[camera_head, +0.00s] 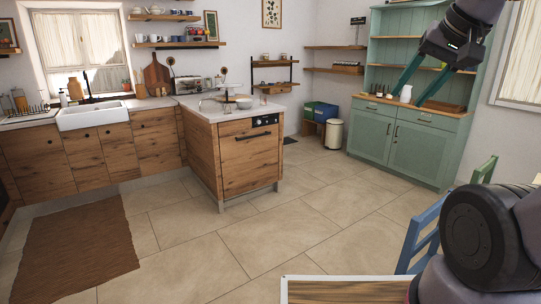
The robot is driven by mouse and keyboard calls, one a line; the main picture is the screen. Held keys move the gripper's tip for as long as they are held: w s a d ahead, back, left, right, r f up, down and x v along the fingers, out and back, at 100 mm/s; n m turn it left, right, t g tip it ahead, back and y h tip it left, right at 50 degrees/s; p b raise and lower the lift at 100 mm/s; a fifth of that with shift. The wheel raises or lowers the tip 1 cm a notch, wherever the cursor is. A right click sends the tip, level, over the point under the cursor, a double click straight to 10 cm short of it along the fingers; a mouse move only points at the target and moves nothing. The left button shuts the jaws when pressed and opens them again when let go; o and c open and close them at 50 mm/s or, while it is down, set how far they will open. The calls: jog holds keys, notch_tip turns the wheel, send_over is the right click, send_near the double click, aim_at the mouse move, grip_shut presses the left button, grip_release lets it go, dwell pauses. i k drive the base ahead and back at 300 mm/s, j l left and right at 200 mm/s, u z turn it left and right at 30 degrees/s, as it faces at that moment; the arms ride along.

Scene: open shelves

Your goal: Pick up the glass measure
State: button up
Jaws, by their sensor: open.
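My gripper (405,100) is at the upper right, its two teal fingers spread apart and pointing down to the left. It is open and nothing shows held between the fingers. The fingers overlap the green hutch in the picture; how far apart in depth they are, I cannot tell. A white jug (405,93) on the hutch counter shows between the fingers. I cannot make out a glass measure for certain. A small clear item (263,100) at the island's right corner is too small to identify.
The green hutch (404,149) stands at the back right. The wooden island (249,158) is in the middle, with dishes on top. A blue chair (422,238) and a wood-topped table (345,292) are close at the lower right. Tiled floor is open between them.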

aim_at(263, 98)
jog(key=i+j, duration=0.45)
jog(key=i+j+u, duration=0.1)
jog(key=i+j, duration=0.3)
jog(key=i, duration=0.25)
jog(key=i+j, duration=0.4)
jog(key=i, duration=0.2)
jog(key=i+z, duration=0.2)
jog(key=i, duration=0.45)
jog(key=i+z, duration=0.2)
jog(key=i, duration=0.45)
jog(key=i+j+z, duration=0.25)
jog(key=i, duration=0.4)
jog(key=i+l+z, duration=0.2)
jog(key=i, duration=0.75)
jog(key=i+l+u, duration=0.1)
jog(key=i+u, duration=0.3)
jog(key=i+l+u, duration=0.15)
jog(key=i+u, duration=0.45)
jog(key=u, duration=0.2)
jog(key=i+u, duration=0.15)
jog(key=u, duration=0.25)
jog(key=i+l+u, duration=0.1)
jog(key=u, duration=0.3)
jog(key=i+j, duration=0.15)
jog(key=j, duration=0.1)
